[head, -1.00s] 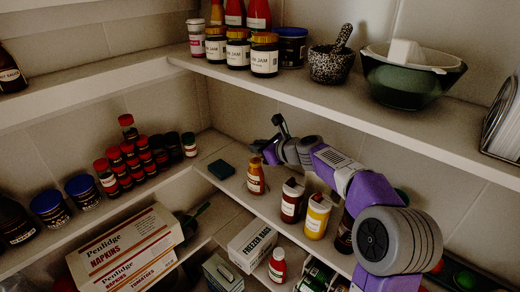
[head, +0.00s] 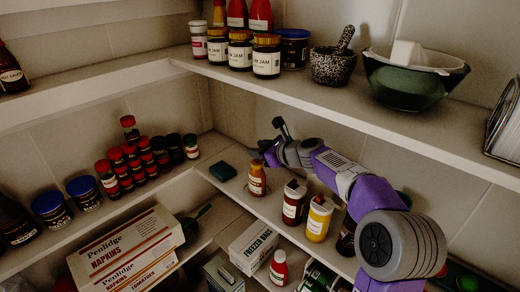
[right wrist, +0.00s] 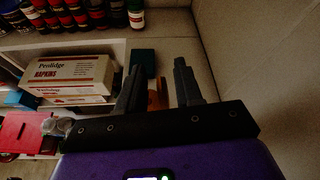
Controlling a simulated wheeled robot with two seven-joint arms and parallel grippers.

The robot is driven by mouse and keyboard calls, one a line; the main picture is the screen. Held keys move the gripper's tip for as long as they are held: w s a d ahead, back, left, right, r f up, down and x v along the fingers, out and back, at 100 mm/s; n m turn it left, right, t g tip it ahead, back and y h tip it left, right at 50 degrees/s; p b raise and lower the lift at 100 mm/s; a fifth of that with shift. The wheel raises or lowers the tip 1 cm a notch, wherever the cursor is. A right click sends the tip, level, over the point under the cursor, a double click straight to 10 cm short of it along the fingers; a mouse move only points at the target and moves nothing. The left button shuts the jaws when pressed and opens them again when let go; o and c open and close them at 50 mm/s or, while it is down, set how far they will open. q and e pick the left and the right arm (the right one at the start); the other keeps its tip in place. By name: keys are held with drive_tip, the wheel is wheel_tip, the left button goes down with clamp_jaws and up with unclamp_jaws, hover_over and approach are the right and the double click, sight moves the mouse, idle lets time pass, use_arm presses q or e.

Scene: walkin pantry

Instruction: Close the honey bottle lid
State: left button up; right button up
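The small amber bottle (head: 257,181), which looks like the honey bottle, stands upright on the middle shelf near the corner. It has a pale label and an orange-brown top. Whether its lid is open or shut is too small to tell. My right gripper (head: 267,141) is just above and behind the bottle in the head view. In the right wrist view my right gripper (right wrist: 158,72) has its two dark fingers spread apart. An orange-brown strip (right wrist: 153,100), perhaps part of the bottle, shows low between them. My left gripper is not in view.
A teal box (head: 222,171) lies left of the bottle. A red sauce bottle (head: 293,203) and a yellow bottle (head: 318,218) stand to its right, below my arm. The upper shelf (head: 330,98) runs close above my arm. Spice jars (head: 124,170) fill the left shelf.

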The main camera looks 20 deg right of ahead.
drive_tip(key=v, duration=0.7)
drive_tip(key=shift+s, duration=0.25)
